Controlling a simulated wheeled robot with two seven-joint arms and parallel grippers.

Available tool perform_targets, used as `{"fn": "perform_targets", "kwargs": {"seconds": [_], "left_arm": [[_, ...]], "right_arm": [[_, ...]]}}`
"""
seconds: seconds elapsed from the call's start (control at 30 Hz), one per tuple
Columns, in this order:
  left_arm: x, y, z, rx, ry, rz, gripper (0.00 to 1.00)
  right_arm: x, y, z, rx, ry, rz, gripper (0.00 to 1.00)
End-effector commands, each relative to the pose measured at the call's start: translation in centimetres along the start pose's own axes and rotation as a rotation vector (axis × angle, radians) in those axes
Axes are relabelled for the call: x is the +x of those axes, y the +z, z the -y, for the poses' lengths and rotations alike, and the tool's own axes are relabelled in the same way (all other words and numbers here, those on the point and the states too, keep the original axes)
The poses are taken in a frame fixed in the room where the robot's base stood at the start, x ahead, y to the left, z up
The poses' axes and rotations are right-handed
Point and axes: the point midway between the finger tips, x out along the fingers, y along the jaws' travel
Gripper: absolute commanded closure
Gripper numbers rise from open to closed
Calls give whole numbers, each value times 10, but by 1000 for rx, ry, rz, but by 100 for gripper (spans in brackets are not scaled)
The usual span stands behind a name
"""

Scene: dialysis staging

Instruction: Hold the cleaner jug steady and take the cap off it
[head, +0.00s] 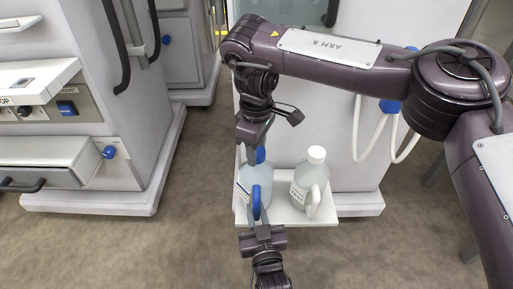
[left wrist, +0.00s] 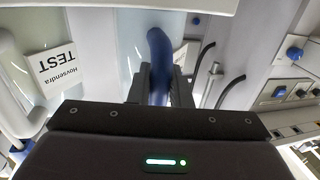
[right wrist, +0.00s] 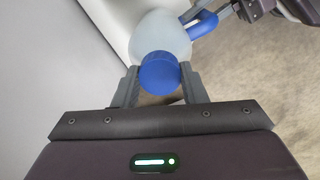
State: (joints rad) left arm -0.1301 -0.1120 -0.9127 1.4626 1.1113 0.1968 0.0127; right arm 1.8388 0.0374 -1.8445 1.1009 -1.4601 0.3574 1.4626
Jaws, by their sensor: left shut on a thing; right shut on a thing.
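The jug with a blue handle (head: 256,203) and pale blue body (head: 259,176) stands upright on a white shelf (head: 322,214) in the head view. Its blue cap (head: 261,155) is at the top. My left gripper (head: 257,222) is shut on the blue handle; the left wrist view shows the handle (left wrist: 159,60) between its fingers. My right gripper (head: 250,145) is shut on the cap; the right wrist view shows the cap (right wrist: 159,73) between its fingers, over the jug's body (right wrist: 160,34). Whether the cap still sits on the neck cannot be told.
A second jug (head: 308,185) with a white cap and white handle stands close on the right of the same shelf. Its label (left wrist: 50,68) reads TEST in the left wrist view. A grey-white machine with a drawer (head: 60,165) stands at left. The floor between is clear.

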Motion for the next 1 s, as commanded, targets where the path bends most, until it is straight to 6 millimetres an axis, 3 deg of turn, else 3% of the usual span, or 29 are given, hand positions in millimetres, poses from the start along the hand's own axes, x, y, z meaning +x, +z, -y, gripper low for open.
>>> {"fn": "perform_targets", "kwargs": {"seconds": [1.0], "left_arm": [[0, 0, 0, 0, 0, -1, 100]], "right_arm": [[-2, 0, 0, -2312, 4, 3, 89]]}}
